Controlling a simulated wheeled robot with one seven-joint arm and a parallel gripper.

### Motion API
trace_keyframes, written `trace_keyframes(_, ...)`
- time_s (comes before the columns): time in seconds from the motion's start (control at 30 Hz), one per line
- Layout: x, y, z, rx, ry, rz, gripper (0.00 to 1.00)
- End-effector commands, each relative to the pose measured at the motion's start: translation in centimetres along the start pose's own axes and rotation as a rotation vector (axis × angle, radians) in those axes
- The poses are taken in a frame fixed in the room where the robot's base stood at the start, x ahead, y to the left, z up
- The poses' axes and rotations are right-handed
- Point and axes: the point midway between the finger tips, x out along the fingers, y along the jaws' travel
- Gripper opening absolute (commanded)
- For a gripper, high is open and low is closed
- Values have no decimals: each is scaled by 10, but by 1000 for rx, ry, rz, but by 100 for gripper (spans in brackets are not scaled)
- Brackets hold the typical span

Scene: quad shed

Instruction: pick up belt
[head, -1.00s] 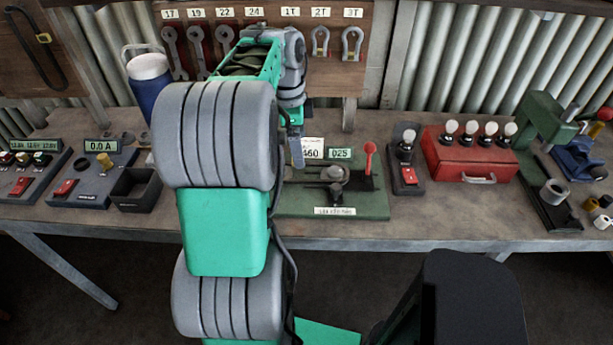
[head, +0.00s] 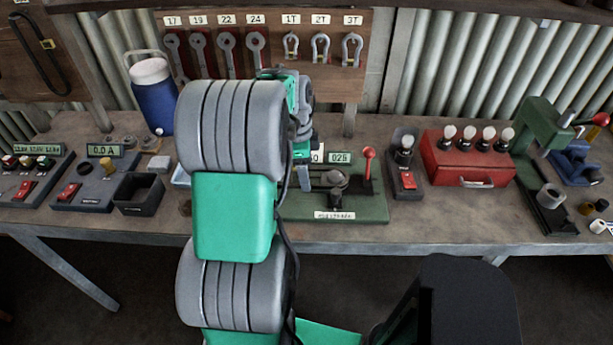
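A black loop that looks like the belt (head: 27,68) hangs on the brown wooden board at the upper left, with a small yellow piece near its right side. My gripper (head: 303,180) shows only in part, behind my arm, over the left part of the green bench fixture. It is far to the right of the belt and apart from it. My arm hides most of the gripper, so I cannot tell whether it is open, shut or holding anything.
A tool board (head: 265,75) with wrenches and shackles hangs behind my arm. A blue jug (head: 155,100), a black bin (head: 138,195), a green fixture (head: 360,207) with a red-knobbed lever and a red box (head: 468,160) with bulbs stand on the workbench (head: 420,228).

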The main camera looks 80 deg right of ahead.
Motion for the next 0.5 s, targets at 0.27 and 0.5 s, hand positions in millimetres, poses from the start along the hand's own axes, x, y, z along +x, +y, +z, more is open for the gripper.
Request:
trace_keyframes(0.27,0,0,0,0,0,0,51)
trace_keyframes(0.5,0,0,0,0,0,0,31)
